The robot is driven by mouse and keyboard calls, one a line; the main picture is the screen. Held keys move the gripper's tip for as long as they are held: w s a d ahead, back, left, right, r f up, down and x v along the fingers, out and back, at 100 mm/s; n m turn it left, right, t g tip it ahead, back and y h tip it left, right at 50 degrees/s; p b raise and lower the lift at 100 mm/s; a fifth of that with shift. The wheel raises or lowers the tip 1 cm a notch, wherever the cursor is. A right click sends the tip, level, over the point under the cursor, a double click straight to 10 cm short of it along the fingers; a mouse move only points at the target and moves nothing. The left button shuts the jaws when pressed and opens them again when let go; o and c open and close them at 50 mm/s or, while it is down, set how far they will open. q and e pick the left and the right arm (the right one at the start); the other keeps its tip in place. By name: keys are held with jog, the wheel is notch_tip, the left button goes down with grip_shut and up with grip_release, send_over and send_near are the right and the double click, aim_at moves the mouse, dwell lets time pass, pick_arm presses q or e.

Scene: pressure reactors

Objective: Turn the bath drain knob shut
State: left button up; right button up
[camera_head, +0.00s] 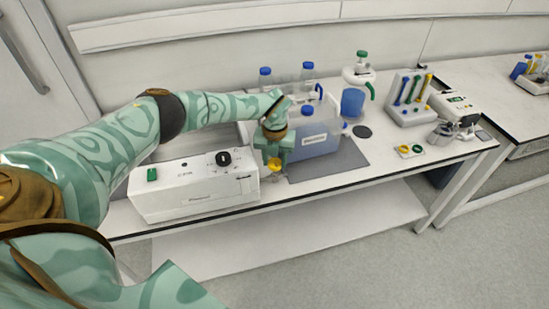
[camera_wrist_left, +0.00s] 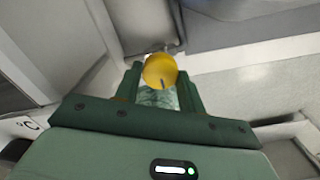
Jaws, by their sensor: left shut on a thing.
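The yellow drain knob (camera_head: 274,163) is at the right end of the white bath unit (camera_head: 190,200), near the bench's front edge. My left gripper (camera_head: 273,157) reaches down to it from above and is shut on it. In the left wrist view the round yellow knob (camera_wrist_left: 160,70) sits between the two green fingers (camera_wrist_left: 162,88), with a dark mark on its face. The finger contact is partly hidden in the head view. My right gripper is not in view.
A blue-tinted container (camera_head: 318,138) stands close to the right of my gripper on a grey mat (camera_head: 335,164). A tube rack (camera_head: 408,100) is further right. The floor in front of the bench is clear.

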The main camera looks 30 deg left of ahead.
aim_at(275, 163)
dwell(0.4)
pick_arm(q)
jog(key=o, duration=1)
jog(key=shift+c, duration=0.2)
notch_tip(275, 163, up, 16)
jog(key=p, duration=0.3)
jog(key=shift+r+p, duration=0.2)
jog(key=shift+p, duration=0.15)
jog(key=shift+d+m, duration=0.1)
jog(key=shift+m, duration=0.2)
